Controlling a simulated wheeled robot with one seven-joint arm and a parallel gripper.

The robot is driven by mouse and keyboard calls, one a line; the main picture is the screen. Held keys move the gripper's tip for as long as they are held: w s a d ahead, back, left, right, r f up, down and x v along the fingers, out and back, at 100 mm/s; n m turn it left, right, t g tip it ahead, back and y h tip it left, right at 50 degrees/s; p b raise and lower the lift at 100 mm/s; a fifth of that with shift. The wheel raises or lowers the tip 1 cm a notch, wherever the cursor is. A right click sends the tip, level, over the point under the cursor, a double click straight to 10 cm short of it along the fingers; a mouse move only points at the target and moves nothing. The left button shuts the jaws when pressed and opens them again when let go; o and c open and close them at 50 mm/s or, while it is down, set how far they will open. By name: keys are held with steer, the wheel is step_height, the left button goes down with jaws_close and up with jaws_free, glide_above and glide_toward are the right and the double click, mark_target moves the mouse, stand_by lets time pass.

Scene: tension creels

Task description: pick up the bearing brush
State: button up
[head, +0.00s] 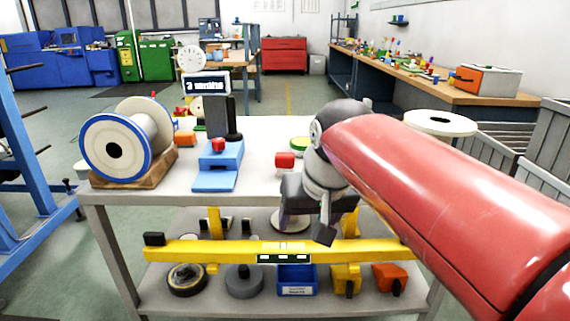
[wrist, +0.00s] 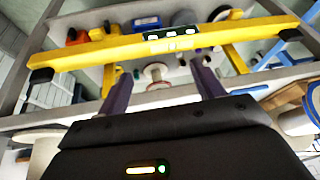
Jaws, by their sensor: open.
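I cannot pick out the bearing brush with certainty in either view. My gripper (head: 305,226) points down at the front edge of the grey cart, just behind and above the yellow bar (head: 230,250). In the wrist view my gripper (wrist: 160,76) is open, with its two dark fingers apart and nothing held between them. A pale round disc with a reddish middle (wrist: 156,71) shows beyond the fingers, in the gap between them. In the head view a pale disc (head: 291,222) lies on the cart's lower level, partly hidden by my gripper.
The cart top (head: 262,178) holds a large spool (head: 118,146) on a wooden cradle, a blue fixture (head: 219,165) and a red block (head: 285,160). On the lower shelf are a grey disc (head: 244,283), a blue bin (head: 297,281) and an orange item (head: 390,276). The yellow bar spans the cart's front.

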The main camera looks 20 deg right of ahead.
steer(key=w+d+r+m, duration=0.1)
steer(key=w+r, duration=0.4)
steer(key=w, duration=0.3)
step_height(320, 180, up, 5)
steer(key=m+h, duration=0.2)
glide_above(285, 154)
steer(key=s, duration=0.2)
steer(key=shift+g, duration=0.4)
steer(key=x, duration=0.5)
steer(key=a+b+x, duration=0.1)
steer(key=x, duration=0.1)
steer(key=shift+f, duration=0.5)
steer(key=shift+s, duration=0.1)
steer(key=shift+c, duration=0.2)
steer(key=c, duration=1.1)
steer(key=shift+o, duration=0.2)
steer(key=shift+r, duration=0.1)
